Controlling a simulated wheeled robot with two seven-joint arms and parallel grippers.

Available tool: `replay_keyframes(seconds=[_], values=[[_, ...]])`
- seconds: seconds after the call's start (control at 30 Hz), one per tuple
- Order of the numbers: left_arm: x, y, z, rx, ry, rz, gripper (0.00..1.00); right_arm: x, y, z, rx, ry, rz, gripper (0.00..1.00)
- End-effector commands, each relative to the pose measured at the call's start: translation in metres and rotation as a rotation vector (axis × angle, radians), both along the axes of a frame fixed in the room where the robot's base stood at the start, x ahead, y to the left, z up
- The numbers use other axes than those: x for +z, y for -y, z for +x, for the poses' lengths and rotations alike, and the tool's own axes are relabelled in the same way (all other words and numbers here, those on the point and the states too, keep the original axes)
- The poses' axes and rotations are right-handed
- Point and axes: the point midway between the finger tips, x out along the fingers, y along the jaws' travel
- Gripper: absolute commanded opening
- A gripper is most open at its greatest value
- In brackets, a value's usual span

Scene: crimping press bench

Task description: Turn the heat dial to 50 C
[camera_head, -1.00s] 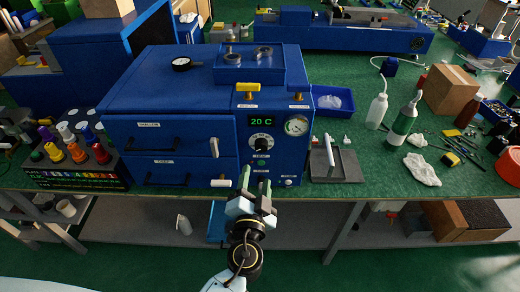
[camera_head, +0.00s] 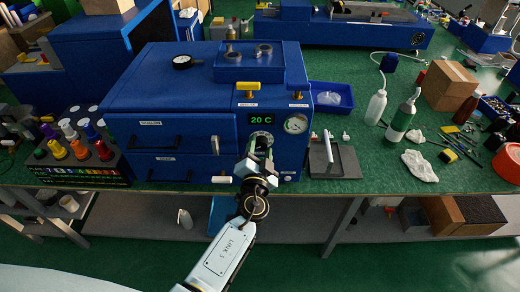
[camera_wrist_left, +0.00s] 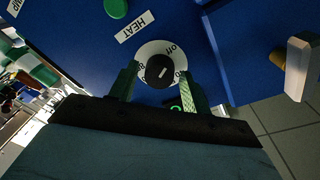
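The heat dial is a black knob (camera_wrist_left: 160,72) with a white pointer line on a round white scale plate (camera_wrist_left: 152,48). The wrist view shows "off" and parts of other marks on the plate. In the head view the dial plate (camera_head: 261,137) is partly covered by my left gripper (camera_head: 258,152). The green display (camera_head: 262,120) above it reads 20 C. In the wrist view my left gripper (camera_wrist_left: 157,88) is open, one finger on each side of the knob, with gaps visible. Contact cannot be told. My right gripper is not in view.
A pressure gauge (camera_head: 296,124) sits right of the dial on the blue press (camera_head: 200,90). A HEAT label (camera_wrist_left: 137,26) and a green button (camera_wrist_left: 116,8) are near the dial. A grey tray (camera_head: 334,160) stands right of the press.

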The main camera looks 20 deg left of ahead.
Motion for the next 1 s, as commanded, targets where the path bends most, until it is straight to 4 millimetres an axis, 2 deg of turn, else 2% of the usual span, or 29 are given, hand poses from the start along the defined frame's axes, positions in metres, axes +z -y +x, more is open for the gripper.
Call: replay_keyframes(seconds=[0.03, 0.2, 0.3, 0.67, 1.0], values=[[-0.0001, 0.0001, -0.0002, 0.000, 0.000, 0.000, 0.41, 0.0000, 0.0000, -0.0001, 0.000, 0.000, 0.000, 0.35], [-0.0001, 0.0001, -0.0003, 0.000, 0.000, 0.000, 0.19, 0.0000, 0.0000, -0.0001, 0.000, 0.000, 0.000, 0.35], [-0.0001, 0.0001, -0.0003, 0.000, 0.000, 0.000, 0.10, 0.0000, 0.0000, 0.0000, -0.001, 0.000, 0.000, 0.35], [0.0002, 0.0004, -0.0004, -0.001, -0.020, 0.070, 0.10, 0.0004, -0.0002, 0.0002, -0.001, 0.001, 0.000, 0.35], [0.0013, 0.0007, -0.0005, -0.003, -0.092, 0.322, 0.10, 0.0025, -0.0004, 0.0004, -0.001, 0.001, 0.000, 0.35]])
